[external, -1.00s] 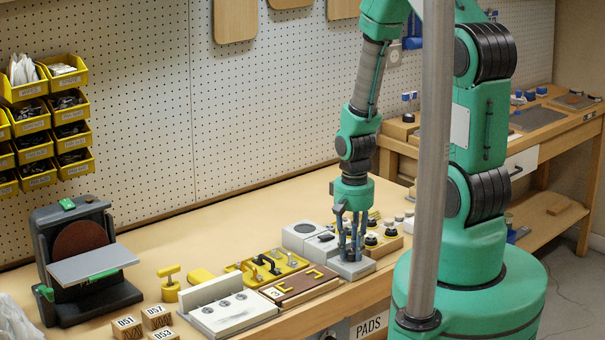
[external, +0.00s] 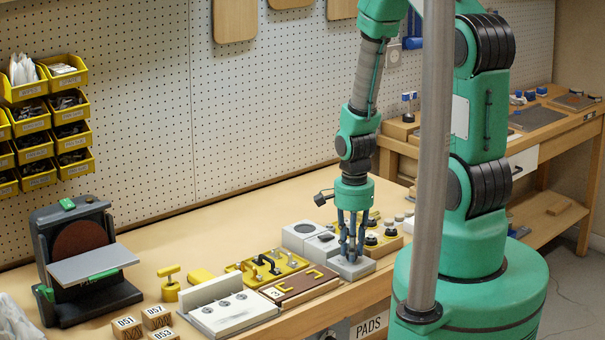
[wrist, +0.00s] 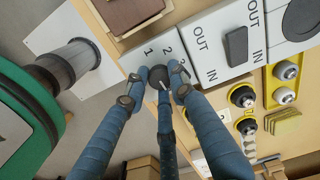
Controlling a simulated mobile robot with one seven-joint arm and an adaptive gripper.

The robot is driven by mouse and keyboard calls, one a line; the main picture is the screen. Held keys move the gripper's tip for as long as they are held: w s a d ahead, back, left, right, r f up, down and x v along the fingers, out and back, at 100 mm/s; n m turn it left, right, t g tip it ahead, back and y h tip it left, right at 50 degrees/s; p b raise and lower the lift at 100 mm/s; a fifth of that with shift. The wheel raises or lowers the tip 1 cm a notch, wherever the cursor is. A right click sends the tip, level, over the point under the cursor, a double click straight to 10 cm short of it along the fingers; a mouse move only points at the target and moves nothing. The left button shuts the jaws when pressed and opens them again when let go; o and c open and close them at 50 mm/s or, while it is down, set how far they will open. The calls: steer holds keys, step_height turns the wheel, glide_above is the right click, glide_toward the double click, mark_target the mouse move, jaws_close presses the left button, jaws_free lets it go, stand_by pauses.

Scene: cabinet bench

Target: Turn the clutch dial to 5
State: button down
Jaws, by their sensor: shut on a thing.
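The clutch dial (wrist: 157,74) is a small dark round knob on a pale grey block (external: 352,271) at the front edge of the bench. In the wrist view, digits including 1 and 2 are printed beside it, and fingers cover part of the scale. My gripper (external: 351,257) points straight down over the block. In the wrist view my gripper (wrist: 156,86) has its blue fingers closed around the dial, with dark tips against its sides. I cannot tell which number the dial points to.
An OUT/IN switch block (wrist: 222,45) sits close beside the dial block. Black and yellow knobs (wrist: 243,97) stand on a wooden block nearby. A brown tray (external: 305,285) and a white panel (external: 232,313) lie to the left. A sander (external: 84,258) stands far left.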

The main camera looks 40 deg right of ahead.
steer(key=shift+m, duration=0.3)
steer(key=c, duration=1.5)
jaws_free()
steer(key=shift+o, duration=0.2)
step_height(320, 180, up, 12)
